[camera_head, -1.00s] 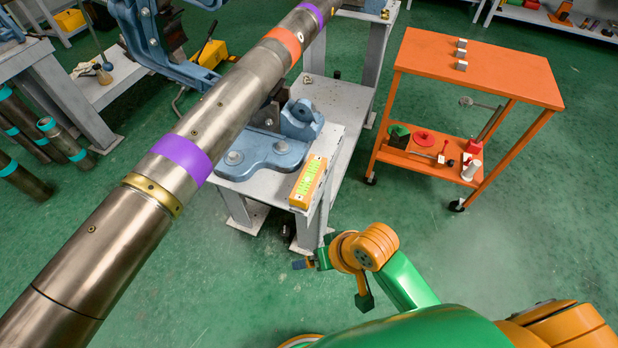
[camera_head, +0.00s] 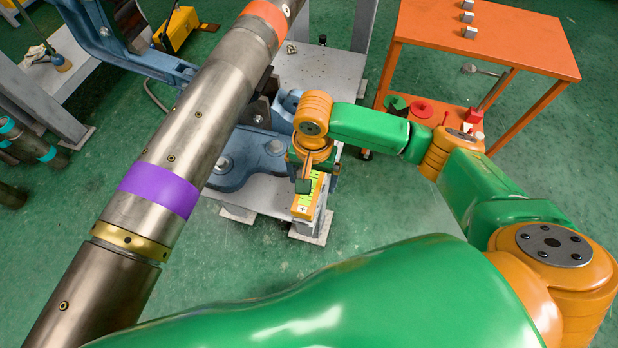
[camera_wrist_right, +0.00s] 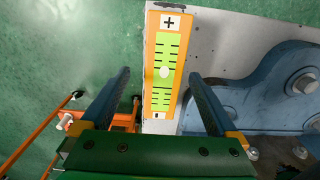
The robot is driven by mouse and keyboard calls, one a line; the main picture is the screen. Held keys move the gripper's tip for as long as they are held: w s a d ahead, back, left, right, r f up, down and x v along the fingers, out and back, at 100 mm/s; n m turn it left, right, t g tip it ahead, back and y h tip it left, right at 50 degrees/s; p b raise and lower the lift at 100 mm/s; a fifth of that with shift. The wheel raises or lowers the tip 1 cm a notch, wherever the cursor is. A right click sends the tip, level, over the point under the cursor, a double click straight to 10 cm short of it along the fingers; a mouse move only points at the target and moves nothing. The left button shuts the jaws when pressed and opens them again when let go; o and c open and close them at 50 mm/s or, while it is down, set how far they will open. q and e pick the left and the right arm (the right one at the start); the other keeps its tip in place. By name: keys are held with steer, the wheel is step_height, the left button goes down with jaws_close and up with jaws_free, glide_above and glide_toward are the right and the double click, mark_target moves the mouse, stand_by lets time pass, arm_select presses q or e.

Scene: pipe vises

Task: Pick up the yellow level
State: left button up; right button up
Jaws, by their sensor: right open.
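The yellow level (camera_head: 306,200) lies on the edge of the grey vise stand (camera_head: 234,197). In the head view, my right gripper (camera_head: 305,180) is above it and hides its far part. In the right wrist view the level (camera_wrist_right: 164,70) shows a green scale face with a plus mark at one end and a minus mark at the other. The two fingers of my right gripper (camera_wrist_right: 162,95) are apart, one to each side of the level's near part, with nothing held between them. Whether they are down at its height is unclear. My left gripper is not in view.
A blue vise (camera_head: 245,160) is bolted to the stand, close beside the level; it also shows at right in the wrist view (camera_wrist_right: 265,90). A long steel pipe (camera_head: 185,140) crosses above the stand. An orange cart (camera_head: 490,45) stands at the back right.

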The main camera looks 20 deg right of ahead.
step_height(320, 180, down, 3)
steer(key=shift+a+f, duration=0.1)
steer(key=shift+w+f, duration=0.2)
steer(key=shift+w, duration=0.1)
steer(key=shift+s+r, duration=0.1)
steer(key=shift+s, duration=0.05)
steer(key=c, duration=0.8)
jaws_close()
